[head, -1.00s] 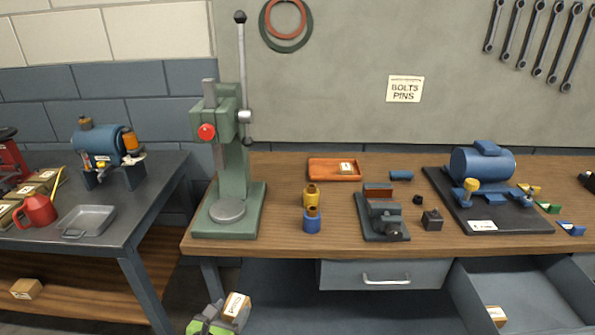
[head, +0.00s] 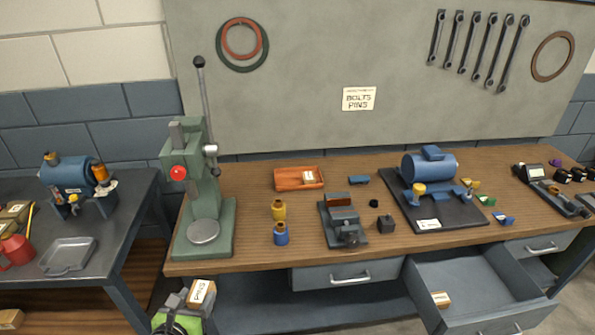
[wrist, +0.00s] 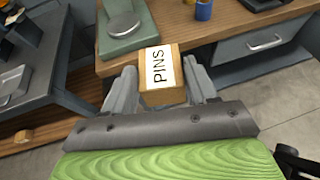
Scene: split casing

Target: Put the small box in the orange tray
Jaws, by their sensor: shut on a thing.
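The small box is cardboard brown with a white label reading PINS (wrist: 150,95). My gripper (wrist: 163,85) is shut on it in the wrist view, one finger on each side. In the head view the held box (head: 200,292) and my gripper (head: 187,300) are at the lower left, in front of the bench's front edge. The orange tray (head: 281,183) lies on the wooden bench, right of the green press. A small labelled box (head: 309,176) sits in the tray's right part.
The green press (head: 190,225) stands at the bench's left end. Yellow (head: 278,210) and blue (head: 281,235) containers and a grey vise (head: 343,225) stand in front of the tray. An open drawer (head: 470,285) holds another small box (head: 440,299). A dark table (head: 120,225) is at left.

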